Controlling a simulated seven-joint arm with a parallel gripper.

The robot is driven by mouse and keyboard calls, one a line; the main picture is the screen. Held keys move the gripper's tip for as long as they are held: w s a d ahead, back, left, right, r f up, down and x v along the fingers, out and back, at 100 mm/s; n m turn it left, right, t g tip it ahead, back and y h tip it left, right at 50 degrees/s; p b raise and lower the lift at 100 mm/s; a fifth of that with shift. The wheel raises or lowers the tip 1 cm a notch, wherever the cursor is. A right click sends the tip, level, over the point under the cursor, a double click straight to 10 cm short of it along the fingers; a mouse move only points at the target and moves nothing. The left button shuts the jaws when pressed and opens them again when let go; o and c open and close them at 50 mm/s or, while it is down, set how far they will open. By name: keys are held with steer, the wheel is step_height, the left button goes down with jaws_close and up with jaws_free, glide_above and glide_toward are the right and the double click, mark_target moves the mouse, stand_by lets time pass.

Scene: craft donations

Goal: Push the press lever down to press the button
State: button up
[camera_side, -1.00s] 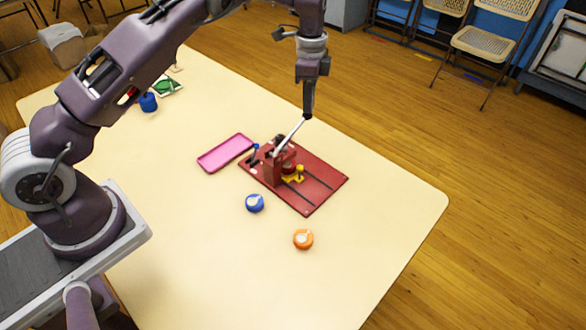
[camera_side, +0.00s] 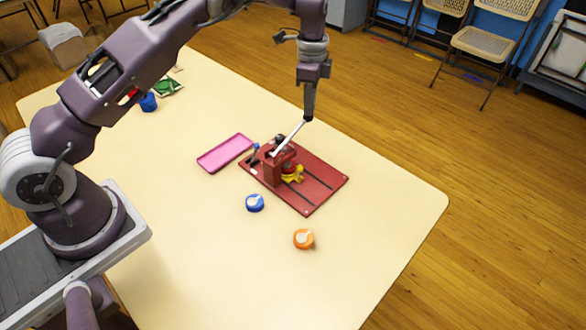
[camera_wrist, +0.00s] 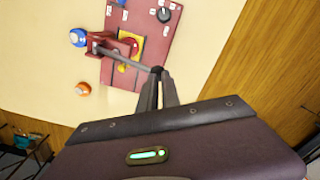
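The red press (camera_side: 272,168) stands on a red baseplate (camera_side: 325,180) on the table. Its pale grey lever (camera_side: 290,137) slants up to the right, toward the far side; it also shows in the wrist view (camera_wrist: 128,61). My gripper (camera_side: 308,118) points down at the lever's raised end, its fingers together. In the wrist view my fingertips (camera_wrist: 158,74) meet the lever's dark end and seem to touch it. A yellow part (camera_side: 293,175) sits under the press; the wrist view shows a red button (camera_wrist: 129,46) on yellow, partly hidden by the press and lever.
A pink tray (camera_side: 225,153) lies left of the baseplate. A blue round item (camera_side: 255,203) and an orange one (camera_side: 303,239) lie in front. The table's front right is clear.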

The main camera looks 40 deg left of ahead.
steer(key=shift+f, duration=0.15)
steer(key=shift+w+f, duration=0.15)
steer(key=shift+f, duration=0.05)
steer(key=shift+w+f, duration=0.15)
steer(key=shift+f, duration=0.4)
stand_by(0.5)
steer(key=shift+f, duration=0.2)
stand_by(0.5)
steer(key=shift+r, duration=4.3)
